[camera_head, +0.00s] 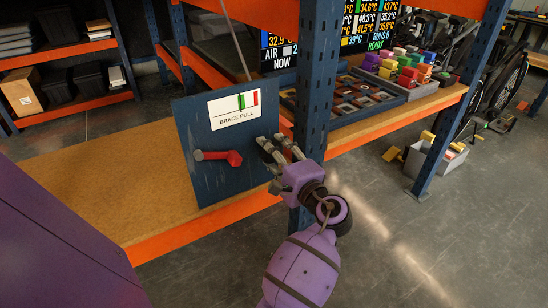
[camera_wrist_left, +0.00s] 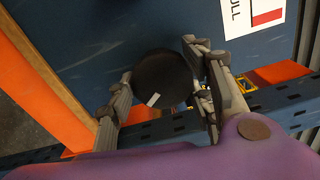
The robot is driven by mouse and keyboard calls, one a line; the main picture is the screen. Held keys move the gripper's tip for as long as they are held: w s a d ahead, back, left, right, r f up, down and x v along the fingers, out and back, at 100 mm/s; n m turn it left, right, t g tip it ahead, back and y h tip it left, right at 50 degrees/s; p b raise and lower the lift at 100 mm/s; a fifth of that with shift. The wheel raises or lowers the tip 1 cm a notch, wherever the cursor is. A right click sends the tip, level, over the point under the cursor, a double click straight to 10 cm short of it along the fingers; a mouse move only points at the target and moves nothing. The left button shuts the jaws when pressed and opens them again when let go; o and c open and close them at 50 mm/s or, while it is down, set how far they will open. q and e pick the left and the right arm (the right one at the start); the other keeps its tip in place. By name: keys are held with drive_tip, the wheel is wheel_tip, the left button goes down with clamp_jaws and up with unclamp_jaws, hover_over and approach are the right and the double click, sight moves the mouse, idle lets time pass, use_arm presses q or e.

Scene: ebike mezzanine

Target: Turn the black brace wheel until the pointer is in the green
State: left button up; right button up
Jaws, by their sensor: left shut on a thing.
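The black brace wheel (camera_wrist_left: 160,80) is a round dark disc with a small white mark, on a dark blue panel (camera_wrist_left: 90,40). My left gripper (camera_wrist_left: 160,100) has one finger on each side of its rim and is shut on it. In the head view my left gripper (camera_head: 278,146) reaches the right part of the panel (camera_head: 190,125); the fingers largely hide the wheel there. The BRACE PULL gauge (camera_head: 222,113) is a white card with a green strip and a red patch to its right. A thin dark pointer appears at the green strip, but its exact position is too small to tell. My right gripper is not in view.
A red lever (camera_head: 222,157) sticks out of the panel left of the wheel. A blue rack post (camera_head: 316,90) stands close behind my left gripper. The wooden shelf (camera_head: 150,195) has an orange edge. Trays and coloured blocks (camera_head: 405,65) lie further right.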

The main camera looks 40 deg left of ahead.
use_arm(q)
drive_tip(key=shift+f+n, duration=0.25)
drive_tip(key=shift+n, duration=0.25)
drive_tip(key=shift+s, duration=0.1)
drive_tip(key=o, duration=1)
drive_tip(key=shift+o, duration=0.5)
drive_tip(key=shift+r, duration=0.15)
drive_tip(key=v, duration=1.2)
